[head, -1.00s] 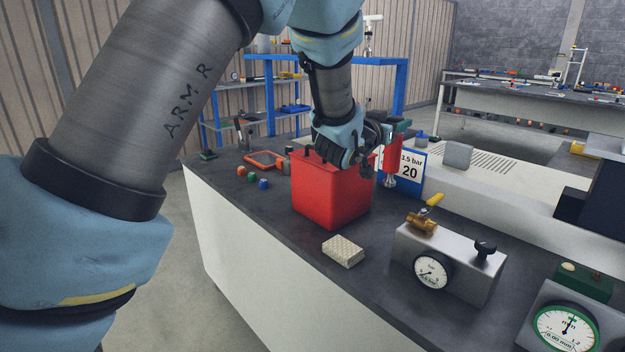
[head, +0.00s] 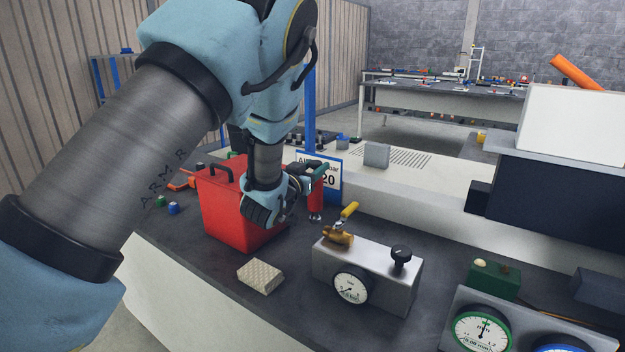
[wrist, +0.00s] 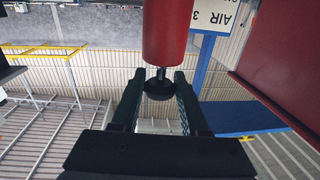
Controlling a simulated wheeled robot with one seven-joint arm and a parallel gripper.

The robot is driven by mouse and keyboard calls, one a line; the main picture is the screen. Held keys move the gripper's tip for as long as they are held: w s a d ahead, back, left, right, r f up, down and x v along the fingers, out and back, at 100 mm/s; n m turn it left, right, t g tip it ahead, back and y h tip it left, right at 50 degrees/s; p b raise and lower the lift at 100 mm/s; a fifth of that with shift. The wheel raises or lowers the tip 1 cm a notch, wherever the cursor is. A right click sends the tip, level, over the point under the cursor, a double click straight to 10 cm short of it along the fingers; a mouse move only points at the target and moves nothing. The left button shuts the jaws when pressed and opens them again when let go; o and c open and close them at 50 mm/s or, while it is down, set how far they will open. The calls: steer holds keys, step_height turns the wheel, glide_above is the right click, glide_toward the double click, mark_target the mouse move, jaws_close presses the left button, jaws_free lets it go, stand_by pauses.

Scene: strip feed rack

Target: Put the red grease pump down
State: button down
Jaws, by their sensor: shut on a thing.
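The red grease pump (head: 315,203) hangs roughly upright below my gripper (head: 318,172) in the head view, over the dark bench top just right of the red box. In the wrist view its red body (wrist: 168,32) runs up out of frame, and its narrow dark end sits between the two fingers of my gripper (wrist: 159,90). The gripper is shut on that end. My wrist hides part of the pump's upper end in the head view. I cannot tell whether its lower end touches the bench.
The red box (head: 225,205) with a black handle stands close left. A blue-edged sign (head: 332,184) stands behind the pump. A steel gauge block (head: 385,275) with a yellow-handled valve is at front right, and a beige block (head: 261,276) in front. Bare bench top (head: 205,285) lies left.

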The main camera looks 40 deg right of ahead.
steer(key=shift+f+p, duration=0.35)
steer(key=shift+f, duration=1.65)
steer(key=shift+c, duration=2)
jaws_free()
steer(key=shift+a, duration=0.1)
steer(key=b+v, duration=0.3)
steer(key=v, duration=0.9)
